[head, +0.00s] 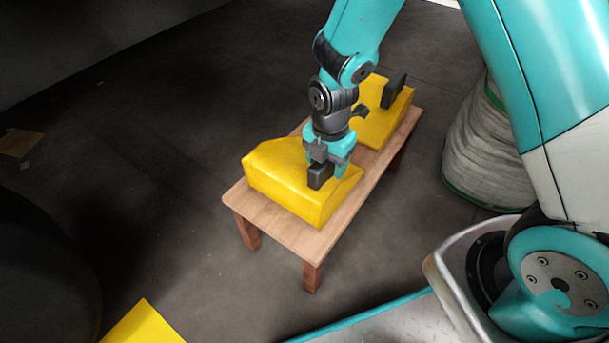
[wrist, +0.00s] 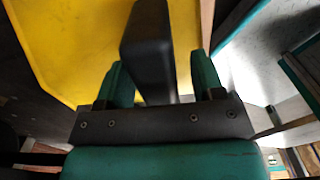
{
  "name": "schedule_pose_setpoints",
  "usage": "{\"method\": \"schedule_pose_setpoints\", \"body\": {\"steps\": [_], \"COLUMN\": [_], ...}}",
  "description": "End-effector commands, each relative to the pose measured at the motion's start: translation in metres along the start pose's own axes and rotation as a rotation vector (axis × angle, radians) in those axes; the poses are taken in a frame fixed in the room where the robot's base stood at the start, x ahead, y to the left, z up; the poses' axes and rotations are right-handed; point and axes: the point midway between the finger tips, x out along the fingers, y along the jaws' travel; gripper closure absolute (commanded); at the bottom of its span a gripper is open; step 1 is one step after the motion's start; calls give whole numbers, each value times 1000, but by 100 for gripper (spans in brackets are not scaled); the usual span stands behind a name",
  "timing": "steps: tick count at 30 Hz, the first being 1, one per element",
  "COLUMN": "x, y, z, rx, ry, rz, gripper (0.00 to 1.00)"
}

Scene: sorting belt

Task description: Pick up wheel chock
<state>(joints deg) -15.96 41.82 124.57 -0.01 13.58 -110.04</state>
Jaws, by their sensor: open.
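A yellow wheel chock (head: 285,182) with a dark handle (head: 320,176) lies on the near part of a small wooden table. A second yellow wheel chock (head: 371,124) with a dark upright handle (head: 394,90) lies behind it on the same table. My gripper (head: 333,172) points down over the near chock, at its handle. In the wrist view, the dark handle (wrist: 150,50) stands between the two green fingers of my gripper (wrist: 165,82), with the yellow chock (wrist: 70,40) beyond. The fingers are open, with gaps beside the handle.
The wooden table (head: 272,233) has a narrow bare strip along its near edges. A pale wrapped roll (head: 478,150) stands on the floor to the right. A yellow object (head: 143,325) shows at the bottom left. The dark floor at left is mostly clear.

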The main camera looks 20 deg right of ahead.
Motion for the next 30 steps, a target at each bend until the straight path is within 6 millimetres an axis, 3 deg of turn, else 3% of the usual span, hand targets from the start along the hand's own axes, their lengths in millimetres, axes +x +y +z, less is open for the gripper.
{"method": "schedule_pose_setpoints", "body": {"steps": [21,29,30], "x": [5,5,4], "y": [0,0,1], "z": [0,0,0], "rx": [0,0,0], "ry": [0,0,-1], "rz": [0,0,2], "gripper": [38,96,97]}}
